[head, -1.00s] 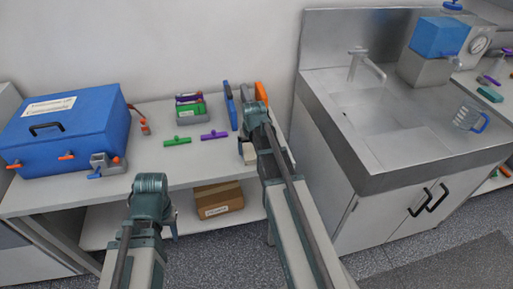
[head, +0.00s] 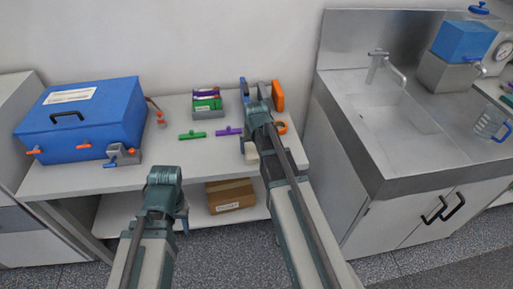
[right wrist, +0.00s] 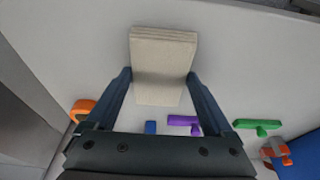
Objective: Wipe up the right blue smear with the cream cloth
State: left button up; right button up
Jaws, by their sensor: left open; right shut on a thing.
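The cream cloth (right wrist: 163,62) is a pale, thick, layered-looking pad between the two fingers of my right gripper (right wrist: 162,88), which is shut on it. In the head view the cloth (head: 250,152) shows beside the right wrist, above the front part of the white bench. My left gripper (head: 181,216) is low in front of the bench, empty as far as I can see; its fingertips are mostly hidden. I cannot make out a blue smear for sure. A small blue patch (right wrist: 151,127) shows beyond the right gripper's base; I cannot tell what it is.
A green clip (head: 193,135) and a purple clip (head: 228,131) lie on the bench (head: 205,155), left of my right arm. Behind stand a small rack (head: 207,103) and an orange upright piece (head: 278,97). A blue box (head: 85,125) fills the left; a sink (head: 395,115) stands right.

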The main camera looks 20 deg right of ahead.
jog(key=shift+s+d, duration=0.25)
jog(key=shift+d, duration=0.7)
jog(key=shift+s+d, duration=0.2)
jog(key=shift+d, duration=0.75)
jog(key=shift+s+d, duration=0.2)
jog(key=shift+d, duration=0.75)
jog(key=shift+s+d, duration=0.2)
jog(key=shift+d, duration=0.7)
jog(key=shift+s+a, duration=0.25)
jog(key=shift+s, duration=0.65)
jog(key=shift+w+a, duration=0.25)
jog(key=shift+a, duration=0.7)
jog(key=shift+w+a, duration=0.25)
jog(key=shift+a, duration=0.7)
jog(key=shift+w+a, duration=0.2)
jog(key=shift+a, duration=0.7)
jog(key=shift+w+a, duration=0.15)
jog(key=shift+a, duration=0.75)
